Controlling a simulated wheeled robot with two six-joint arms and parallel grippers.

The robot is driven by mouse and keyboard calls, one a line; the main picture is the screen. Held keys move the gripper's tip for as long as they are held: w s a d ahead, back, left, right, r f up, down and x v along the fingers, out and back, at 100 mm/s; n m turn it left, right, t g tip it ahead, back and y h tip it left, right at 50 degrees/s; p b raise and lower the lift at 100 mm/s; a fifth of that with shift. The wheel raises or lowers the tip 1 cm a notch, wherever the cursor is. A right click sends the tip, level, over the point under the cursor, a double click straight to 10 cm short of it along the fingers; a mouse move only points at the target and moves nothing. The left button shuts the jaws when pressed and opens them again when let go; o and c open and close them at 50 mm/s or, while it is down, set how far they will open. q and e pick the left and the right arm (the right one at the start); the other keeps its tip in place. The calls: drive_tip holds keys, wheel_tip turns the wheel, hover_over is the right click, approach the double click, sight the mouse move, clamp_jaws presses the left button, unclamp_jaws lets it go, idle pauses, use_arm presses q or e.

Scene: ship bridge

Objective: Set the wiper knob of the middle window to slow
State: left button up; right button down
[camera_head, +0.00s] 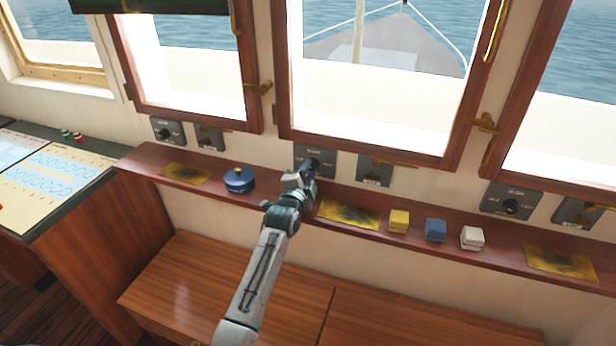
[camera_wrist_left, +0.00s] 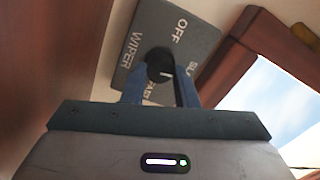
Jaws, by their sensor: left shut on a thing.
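The middle window's wiper panel (camera_head: 328,160) is a dark grey plate on the wall below the middle window. In the left wrist view the panel (camera_wrist_left: 146,38) shows the words WIPER and OFF, a label beginning SL, and another label partly hidden by a finger. Its black round knob (camera_wrist_left: 160,62) has a short white mark on the right side, towards the SL label. My left gripper (camera_head: 309,168) is at the panel. Its blue fingers (camera_wrist_left: 160,88) are shut on the knob, one on each side. My right gripper is not in view.
A wooden ledge (camera_head: 290,203) runs under the windows. Similar knob panels sit left (camera_head: 167,131) and right (camera_head: 511,200).

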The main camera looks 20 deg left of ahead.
use_arm(q)
drive_tip(key=shift+m+b, duration=0.5)
drive_tip(key=shift+m, duration=0.5)
drive_tip(key=o, duration=1)
